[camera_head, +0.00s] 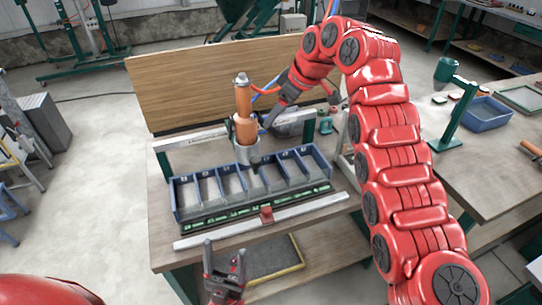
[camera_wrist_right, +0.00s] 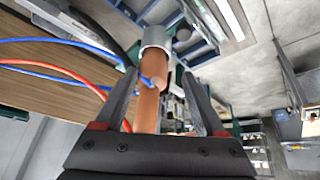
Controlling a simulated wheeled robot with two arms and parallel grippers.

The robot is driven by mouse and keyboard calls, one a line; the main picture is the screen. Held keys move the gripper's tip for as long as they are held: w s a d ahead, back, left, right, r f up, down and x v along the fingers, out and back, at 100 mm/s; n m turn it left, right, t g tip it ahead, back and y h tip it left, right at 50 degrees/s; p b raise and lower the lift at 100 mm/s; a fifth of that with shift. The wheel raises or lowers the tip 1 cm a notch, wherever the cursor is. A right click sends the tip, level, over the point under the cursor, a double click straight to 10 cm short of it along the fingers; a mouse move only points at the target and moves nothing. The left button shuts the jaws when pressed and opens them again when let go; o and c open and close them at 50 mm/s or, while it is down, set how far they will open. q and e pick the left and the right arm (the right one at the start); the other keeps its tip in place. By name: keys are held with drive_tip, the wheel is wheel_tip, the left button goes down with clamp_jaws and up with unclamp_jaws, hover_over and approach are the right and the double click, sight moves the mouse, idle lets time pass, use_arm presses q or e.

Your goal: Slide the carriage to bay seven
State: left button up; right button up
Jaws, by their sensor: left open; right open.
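An upright orange cylinder (camera_head: 243,101) with a grey collar (camera_head: 247,153) stands at the rail behind the blue divided tray (camera_head: 178,214). I cannot tell for certain if this is the carriage. My right gripper (camera_head: 268,122) is open just right of the orange cylinder. In the right wrist view the orange cylinder (camera_wrist_right: 147,105) shows between the spread fingers (camera_wrist_right: 160,80); contact is unclear. My left gripper (camera_head: 226,262) is open and empty in front of the bench. The bay labels are too small to read.
The rear rail (camera_head: 190,137) runs behind the tray, with a wooden backboard (camera_head: 200,80) beyond. Blue and red hoses (camera_wrist_right: 70,75) pass near my right gripper. A second table (camera_head: 480,165) at the right holds a blue bin (camera_head: 486,115). A yellow-edged mat (camera_head: 275,262) lies below the bench top.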

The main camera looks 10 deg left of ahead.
drive_tip(key=s+d+r+g+h, duration=0.1)
drive_tip(key=s+d+r, duration=0.1)
drive_tip(key=s, duration=0.2)
drive_tip(key=p, duration=0.7)
approach(257, 159)
drive_tip(key=shift+n, duration=0.4)
drive_tip(key=x, duration=0.8)
drive_tip(key=shift+s+a, duration=0.1)
drive_tip(key=shift+a+f, duration=0.1)
drive_tip(key=shift+f, duration=0.4)
clamp_jaws()
